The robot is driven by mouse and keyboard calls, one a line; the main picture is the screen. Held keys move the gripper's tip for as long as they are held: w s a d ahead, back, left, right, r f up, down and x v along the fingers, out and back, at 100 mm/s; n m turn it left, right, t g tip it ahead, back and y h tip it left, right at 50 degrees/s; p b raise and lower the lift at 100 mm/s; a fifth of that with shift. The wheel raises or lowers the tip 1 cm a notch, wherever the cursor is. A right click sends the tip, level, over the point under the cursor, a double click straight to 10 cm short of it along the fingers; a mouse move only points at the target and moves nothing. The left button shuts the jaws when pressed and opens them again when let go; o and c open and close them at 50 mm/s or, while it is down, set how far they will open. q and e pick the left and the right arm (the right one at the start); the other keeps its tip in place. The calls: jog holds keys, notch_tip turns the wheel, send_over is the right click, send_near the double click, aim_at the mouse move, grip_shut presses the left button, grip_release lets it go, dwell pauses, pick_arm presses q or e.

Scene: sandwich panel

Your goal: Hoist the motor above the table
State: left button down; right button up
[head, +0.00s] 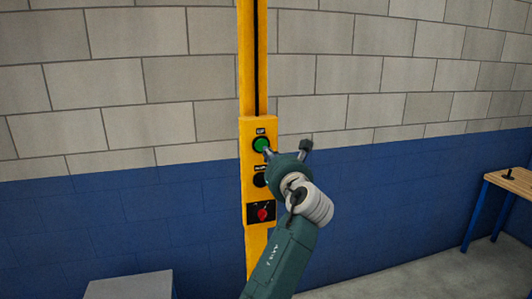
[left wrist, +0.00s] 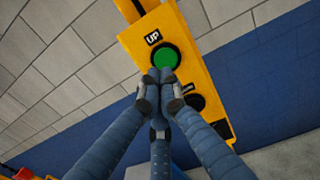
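A yellow control panel (head: 246,165) stands on a yellow post against the wall. Its green button (head: 262,144) is at the top, and in the left wrist view the green button (left wrist: 165,57) sits below an "UP" label. A red knob (head: 263,214) is lower down. My left gripper (head: 268,153) has its fingertips at the lower edge of the green button. In the left wrist view the fingers (left wrist: 160,77) are drawn together with nothing between them. I cannot tell whether they touch the button. The motor and my right gripper are not in view.
A wooden-topped table (head: 515,180) with blue legs and a small black item (head: 508,174) stands at the right. A grey flat-topped object (head: 130,285) is at the bottom left. The brick wall (head: 110,90) is close behind the post. Grey floor shows at the lower right.

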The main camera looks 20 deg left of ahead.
pick_arm(q)
jog(key=b+v, duration=0.2)
jog(key=v, duration=0.4)
jog(key=shift+f, duration=0.25)
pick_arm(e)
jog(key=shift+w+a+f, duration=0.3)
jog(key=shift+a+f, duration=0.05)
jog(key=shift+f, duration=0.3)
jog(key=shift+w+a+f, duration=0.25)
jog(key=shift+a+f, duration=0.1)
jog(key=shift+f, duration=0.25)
pick_arm(q)
jog(key=shift+s+d, duration=0.1)
jog(key=shift+s, duration=0.05)
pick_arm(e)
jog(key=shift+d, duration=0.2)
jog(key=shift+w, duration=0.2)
